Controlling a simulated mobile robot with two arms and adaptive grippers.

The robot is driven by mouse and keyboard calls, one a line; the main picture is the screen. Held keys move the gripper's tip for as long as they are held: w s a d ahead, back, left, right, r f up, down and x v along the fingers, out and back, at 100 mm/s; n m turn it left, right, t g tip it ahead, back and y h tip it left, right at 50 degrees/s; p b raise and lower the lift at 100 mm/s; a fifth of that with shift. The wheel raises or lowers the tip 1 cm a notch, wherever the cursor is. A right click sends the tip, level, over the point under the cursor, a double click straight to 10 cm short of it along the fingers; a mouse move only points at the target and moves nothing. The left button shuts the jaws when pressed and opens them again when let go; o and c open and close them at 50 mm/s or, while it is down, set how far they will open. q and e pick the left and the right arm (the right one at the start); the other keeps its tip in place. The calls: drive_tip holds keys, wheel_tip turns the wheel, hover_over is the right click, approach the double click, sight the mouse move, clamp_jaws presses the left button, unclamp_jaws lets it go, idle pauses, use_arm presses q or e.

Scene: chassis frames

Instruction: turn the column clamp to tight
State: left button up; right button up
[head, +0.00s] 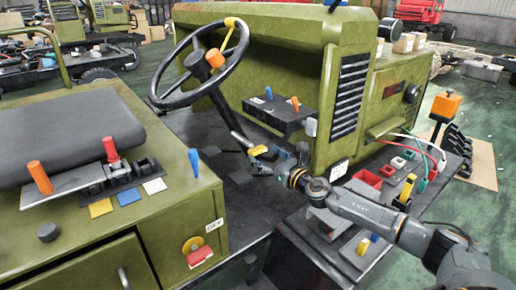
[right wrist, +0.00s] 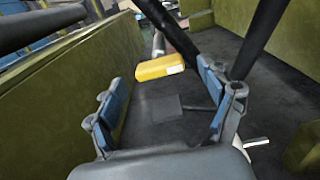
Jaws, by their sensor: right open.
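The column clamp is a yellow lever (head: 257,150) on the dark steering column (head: 236,131), low below the steering wheel (head: 206,62). In the right wrist view the yellow lever (right wrist: 160,67) lies roughly level, with a small white mark at its right end. My right gripper (head: 277,158) is close to the right of the lever in the head view. Its blue-padded fingers (right wrist: 162,100) are spread wide and empty, with the lever just ahead of the gap between them. I see no contact. My left gripper is not in view.
A panel with blue and orange levers (head: 282,112) stands just above my right gripper. A blue lever (head: 194,161) rises from the seat box to the left. The dark floor below the column is mostly open.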

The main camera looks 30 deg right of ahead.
sight(260, 152)
drive_tip(key=shift+w+a, duration=0.2)
drive_tip(key=shift+w, duration=1.75)
drive_tip(key=shift+c, duration=0.2)
drive_tip(key=c, duration=1.1)
